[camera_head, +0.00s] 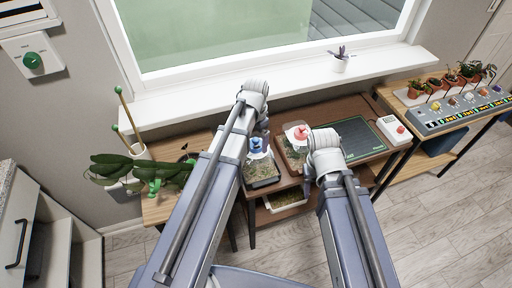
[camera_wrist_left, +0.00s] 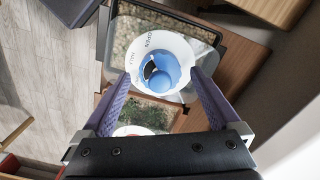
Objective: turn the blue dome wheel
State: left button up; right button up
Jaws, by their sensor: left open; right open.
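The blue dome wheel (camera_head: 256,145) sits on top of a clear dome over a planted tray (camera_head: 262,182) on the table. In the left wrist view the blue wheel (camera_wrist_left: 160,72) is in the middle of a white ring (camera_wrist_left: 134,55) printed with OPEN. My left gripper (camera_wrist_left: 160,78) is open, its two fingers either side of the wheel in that view; I cannot tell whether they touch it. In the head view my left arm partly hides this gripper. My right gripper (camera_head: 308,184) is open and empty, to the right of the blue wheel.
A red wheel (camera_head: 299,132) on another dome stands just right of the blue one. Behind my right arm lies a dark green mat (camera_head: 352,138), with a white red-button box (camera_head: 393,130) beyond. A leafy plant (camera_head: 118,170) stands at left. The window sill (camera_head: 200,97) runs behind.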

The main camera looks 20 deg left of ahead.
pick_arm(q)
jog(key=shift+f+b, duration=0.3)
jog(key=shift+f, duration=0.35)
pick_arm(e)
jog(key=shift+f, duration=0.6)
pick_arm(q)
jog(key=c, duration=1.4)
jog(key=shift+n, duration=0.3)
jog(key=n, duration=0.4)
jog(key=shift+n, duration=2.5)
